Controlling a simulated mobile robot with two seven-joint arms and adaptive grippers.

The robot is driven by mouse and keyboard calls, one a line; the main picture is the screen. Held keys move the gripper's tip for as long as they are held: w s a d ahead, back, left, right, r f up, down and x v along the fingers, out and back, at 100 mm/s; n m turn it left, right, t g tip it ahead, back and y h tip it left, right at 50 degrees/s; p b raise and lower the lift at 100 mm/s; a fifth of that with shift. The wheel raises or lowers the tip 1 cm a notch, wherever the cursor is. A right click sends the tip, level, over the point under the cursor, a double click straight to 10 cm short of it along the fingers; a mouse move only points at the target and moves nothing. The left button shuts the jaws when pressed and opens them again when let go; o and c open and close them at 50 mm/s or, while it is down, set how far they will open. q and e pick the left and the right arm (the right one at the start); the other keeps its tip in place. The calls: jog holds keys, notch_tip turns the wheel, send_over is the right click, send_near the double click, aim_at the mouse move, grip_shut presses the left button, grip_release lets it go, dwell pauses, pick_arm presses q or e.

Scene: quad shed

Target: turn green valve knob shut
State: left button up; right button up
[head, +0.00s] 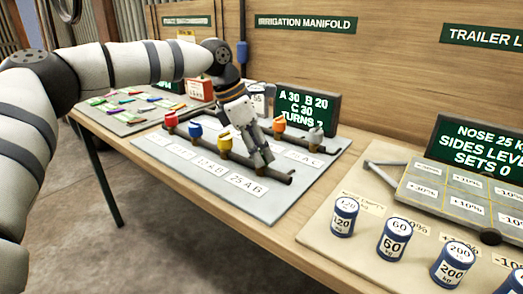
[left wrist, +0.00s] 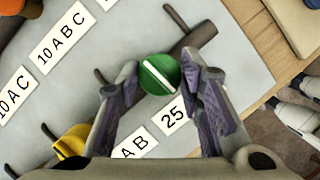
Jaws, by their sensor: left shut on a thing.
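The green valve knob (left wrist: 159,74) has a white bar across its top and sits on a dark pipe. My left gripper (left wrist: 160,84) is shut on it, with one finger on each side, in the left wrist view. In the head view my left gripper (head: 262,158) reaches down onto the manifold board (head: 210,202) and hides the green knob. The white bar lies diagonally, from upper left to lower right, in the left wrist view. My right gripper is not in view.
Close by stand a yellow knob (head: 225,142), a blue knob (head: 195,130), a red knob (head: 171,119), an orange knob (head: 279,124) and a grey knob (head: 316,135). A sign (head: 304,117) reads "A 30 B 20 C 30 TURNS", its last character unclear. Weight cans (head: 393,240) stand at right.

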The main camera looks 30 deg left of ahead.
pick_arm(q)
jog(key=shift+f+m, duration=0.2)
jog(key=shift+m, duration=0.4)
jog(key=o, duration=1.1)
jog(key=shift+o, duration=0.2)
jog(key=shift+r, duration=0.15)
jog(key=v, duration=1.1)
jog(key=shift+a+r, duration=0.3)
jog(key=shift+r, duration=0.05)
